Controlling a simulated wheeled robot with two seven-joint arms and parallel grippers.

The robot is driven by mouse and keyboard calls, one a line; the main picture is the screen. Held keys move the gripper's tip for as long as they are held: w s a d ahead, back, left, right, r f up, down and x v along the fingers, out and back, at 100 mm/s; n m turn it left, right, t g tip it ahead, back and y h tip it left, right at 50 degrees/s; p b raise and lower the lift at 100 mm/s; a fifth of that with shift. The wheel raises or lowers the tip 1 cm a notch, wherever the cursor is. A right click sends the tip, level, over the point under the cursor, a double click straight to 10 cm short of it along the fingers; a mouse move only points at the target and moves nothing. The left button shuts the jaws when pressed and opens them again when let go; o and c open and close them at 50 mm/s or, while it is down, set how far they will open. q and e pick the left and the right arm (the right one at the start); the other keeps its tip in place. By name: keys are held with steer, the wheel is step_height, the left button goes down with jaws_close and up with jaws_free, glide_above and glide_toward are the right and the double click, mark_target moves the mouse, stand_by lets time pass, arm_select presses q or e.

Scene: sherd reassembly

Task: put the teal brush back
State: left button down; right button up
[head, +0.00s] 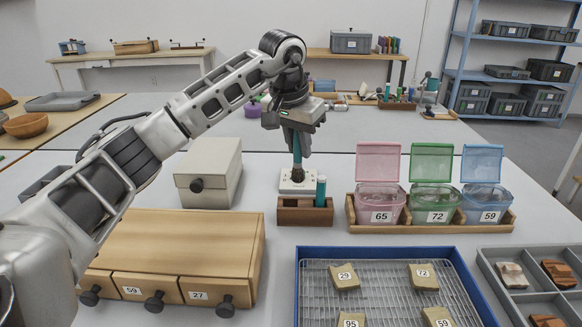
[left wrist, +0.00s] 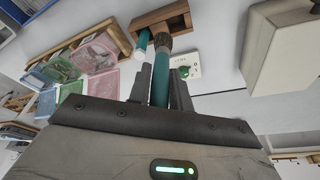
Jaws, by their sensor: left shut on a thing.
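My left gripper (head: 297,148) is shut on the teal brush (head: 297,157), which hangs upright with its dark bristles down. The brush also shows in the left wrist view (left wrist: 160,85), between the fingers (left wrist: 160,88). Its bristles are just above or behind the left part of a small wooden holder (head: 305,217); I cannot tell whether they touch it. A teal stick with a pale end (head: 321,191) stands in the holder's right part. The holder also shows in the left wrist view (left wrist: 160,18). My right gripper is not in view.
A white device (head: 292,185) lies behind the holder, and a beige box (head: 208,172) stands left. Pink, green and blue lidded bins (head: 431,203) stand right. A wooden drawer unit (head: 180,245) and a blue-rimmed tray (head: 298,290) with numbered sherds are in front.

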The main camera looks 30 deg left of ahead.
arm_select(q)
step_height(320, 180, down, 6)
steer(key=w+a, duration=0.1)
steer(key=a, duration=0.1)
steer(key=shift+a, duration=0.25)
steer(key=shift+f, duration=0.15)
steer(key=shift+f+b, duration=0.4)
steer(key=shift+f, duration=0.15)
steer(key=c, duration=1.3)
jaws_free()
steer(key=shift+r, duration=0.15)
step_height(320, 180, up, 13)
steer(key=p, duration=0.1)
glide_above(291, 169)
steer(key=s+a, duration=0.1)
steer(key=a, duration=0.1)
steer(key=shift+d+f, duration=0.2)
steer(key=shift+d, duration=0.05)
